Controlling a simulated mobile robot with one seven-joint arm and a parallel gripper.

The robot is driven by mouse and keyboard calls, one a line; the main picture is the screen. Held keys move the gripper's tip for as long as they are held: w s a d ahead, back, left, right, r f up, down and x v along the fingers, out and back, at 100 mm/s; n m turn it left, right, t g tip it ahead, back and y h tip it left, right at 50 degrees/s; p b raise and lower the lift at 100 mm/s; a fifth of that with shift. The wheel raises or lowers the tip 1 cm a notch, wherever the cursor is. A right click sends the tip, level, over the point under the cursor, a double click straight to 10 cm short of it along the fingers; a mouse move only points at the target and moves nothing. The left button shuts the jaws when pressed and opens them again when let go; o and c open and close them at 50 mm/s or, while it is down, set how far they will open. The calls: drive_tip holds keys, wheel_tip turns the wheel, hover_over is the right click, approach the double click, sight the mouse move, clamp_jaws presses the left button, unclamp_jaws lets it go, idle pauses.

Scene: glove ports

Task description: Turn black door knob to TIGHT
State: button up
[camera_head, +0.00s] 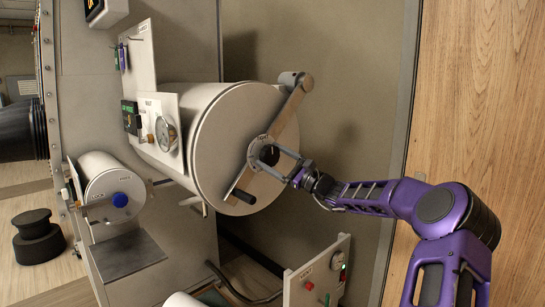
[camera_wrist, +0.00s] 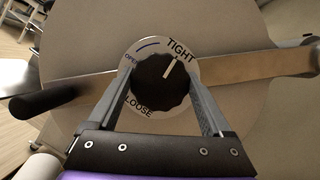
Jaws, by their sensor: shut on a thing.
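The black door knob (camera_wrist: 160,84) sits at the centre of a round door (camera_head: 222,150). The knob's white pointer line points up and slightly right, at the TIGHT lettering. My gripper (camera_wrist: 161,98) is shut on the knob, one finger on each side. In the head view my gripper (camera_head: 280,163) reaches the knob from the right, and the fingers partly cover it.
A flat bar (camera_head: 290,108) crosses the door behind the knob, with a black handle (camera_head: 243,197) at its lower end. A smaller cylinder with a blue knob (camera_head: 120,200) is at lower left. A panel with a red button (camera_head: 309,286) stands below. A wooden surface (camera_head: 480,90) is at right.

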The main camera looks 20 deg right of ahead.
drive_tip(key=shift+m+t+h, duration=0.3)
drive_tip(key=shift+m, duration=0.5)
drive_tip(key=o, duration=1.2)
drive_tip(key=shift+c, duration=0.2)
drive_tip(key=shift+s+f, duration=0.1)
drive_tip(key=v, duration=1.7)
drive_tip(key=shift+s+d, duration=0.1)
